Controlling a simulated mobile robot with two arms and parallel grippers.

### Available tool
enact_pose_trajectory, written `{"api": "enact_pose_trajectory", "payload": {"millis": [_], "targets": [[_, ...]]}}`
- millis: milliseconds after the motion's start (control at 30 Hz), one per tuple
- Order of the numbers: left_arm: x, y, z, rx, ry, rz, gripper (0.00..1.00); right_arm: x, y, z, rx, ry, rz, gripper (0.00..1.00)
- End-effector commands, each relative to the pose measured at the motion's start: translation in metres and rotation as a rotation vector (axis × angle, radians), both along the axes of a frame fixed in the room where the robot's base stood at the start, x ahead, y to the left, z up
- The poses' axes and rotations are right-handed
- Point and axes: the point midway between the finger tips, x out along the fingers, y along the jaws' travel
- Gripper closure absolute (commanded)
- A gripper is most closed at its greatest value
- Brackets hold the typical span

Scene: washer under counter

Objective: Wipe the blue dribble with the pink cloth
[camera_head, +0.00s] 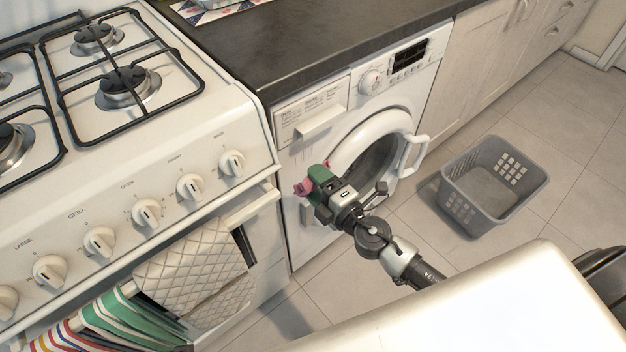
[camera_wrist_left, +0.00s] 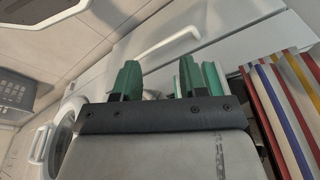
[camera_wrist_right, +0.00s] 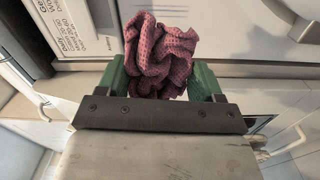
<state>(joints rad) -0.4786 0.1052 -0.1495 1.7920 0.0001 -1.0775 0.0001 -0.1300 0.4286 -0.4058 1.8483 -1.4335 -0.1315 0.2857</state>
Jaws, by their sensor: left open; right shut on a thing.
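The pink cloth (camera_wrist_right: 160,50) is bunched between the green fingers of my right gripper (camera_wrist_right: 160,76), which is shut on it. In the head view, my right gripper (camera_head: 313,180) is at the washer's (camera_head: 308,250) front, left of the round door, with bits of the cloth (camera_head: 301,188) showing. I cannot tell if the cloth touches the panel. Faint thin streaks (camera_head: 301,156) run below the detergent drawer, just above the gripper; their colour is hard to tell. My left gripper (camera_wrist_left: 160,82) is open and empty in the left wrist view, and outside the head view.
The washer door (camera_head: 372,160) stands ajar, its white handle (camera_head: 413,154) sticking out right of my right gripper. A grey basket (camera_head: 492,190) is on the floor. The stove (camera_head: 150,190) is at left, with a quilted cloth (camera_head: 200,275) and a striped towel (camera_head: 120,325) hanging in front.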

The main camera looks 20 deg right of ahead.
Motion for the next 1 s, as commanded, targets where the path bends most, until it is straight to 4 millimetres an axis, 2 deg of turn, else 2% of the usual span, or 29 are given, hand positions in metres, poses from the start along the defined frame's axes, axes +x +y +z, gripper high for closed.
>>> {"api": "enact_pose_trajectory", "payload": {"millis": [267,500,633,1000], "targets": [[0.001,0.0,0.001,0.001,-0.002,0.0,0.57,-0.004,-0.002,-0.001,0.0,0.001,0.0,0.52],[0.007,0.0,0.026,-0.001,-0.02,0.002,0.57,-0.022,-0.008,-0.002,0.0,0.001,0.0,0.52],[0.008,0.0,0.033,-0.002,-0.022,0.003,0.57,-0.027,-0.01,-0.001,-0.001,0.0,0.0,0.52],[0.008,-0.001,0.035,-0.002,-0.021,0.003,0.57,-0.028,-0.01,0.0,-0.001,0.0,0.0,0.52]]}}
